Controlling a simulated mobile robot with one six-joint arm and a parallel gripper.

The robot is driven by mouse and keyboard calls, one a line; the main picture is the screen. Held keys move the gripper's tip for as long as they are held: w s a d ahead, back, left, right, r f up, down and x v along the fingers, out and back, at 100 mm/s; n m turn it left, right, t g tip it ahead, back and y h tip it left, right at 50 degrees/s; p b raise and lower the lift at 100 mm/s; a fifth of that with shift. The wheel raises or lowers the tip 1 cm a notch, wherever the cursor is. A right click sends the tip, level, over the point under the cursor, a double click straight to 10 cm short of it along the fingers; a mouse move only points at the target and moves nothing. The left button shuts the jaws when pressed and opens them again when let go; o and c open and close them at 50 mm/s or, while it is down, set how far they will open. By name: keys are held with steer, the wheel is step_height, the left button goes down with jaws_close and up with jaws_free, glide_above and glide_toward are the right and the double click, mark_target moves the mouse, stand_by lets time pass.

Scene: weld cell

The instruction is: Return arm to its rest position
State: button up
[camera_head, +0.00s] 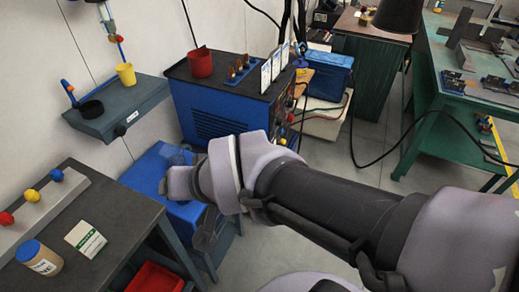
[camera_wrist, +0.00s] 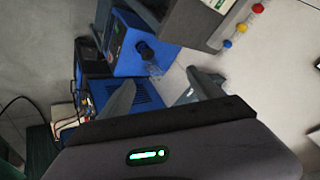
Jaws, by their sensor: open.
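My gripper (camera_wrist: 160,80) is open in the wrist view, its two grey fingers spread apart with nothing held between them. In the head view my arm (camera_head: 320,200) reaches from the lower right toward the left. Its wrist end is above a blue box (camera_head: 150,168) between the grey bench and the blue machine. The fingers are hard to make out in the head view. The blue box also shows in the wrist view (camera_wrist: 128,48), beyond the fingers.
A blue machine (camera_head: 215,112) with a red cup (camera_head: 201,62) stands behind the wrist. A grey bench (camera_head: 95,205) at left holds a jar (camera_head: 38,258) and a small box (camera_head: 86,238). A wall shelf (camera_head: 140,97) holds a yellow cup (camera_head: 126,75). A green table (camera_head: 465,100) stands at right.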

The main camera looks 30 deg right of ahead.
steer(key=s+d+g, duration=0.1)
steer(key=s+g, duration=0.1)
steer(key=s, duration=0.7)
steer(key=shift+s+d+r, duration=0.15)
steer(key=shift+r, duration=0.3)
stand_by(0.3)
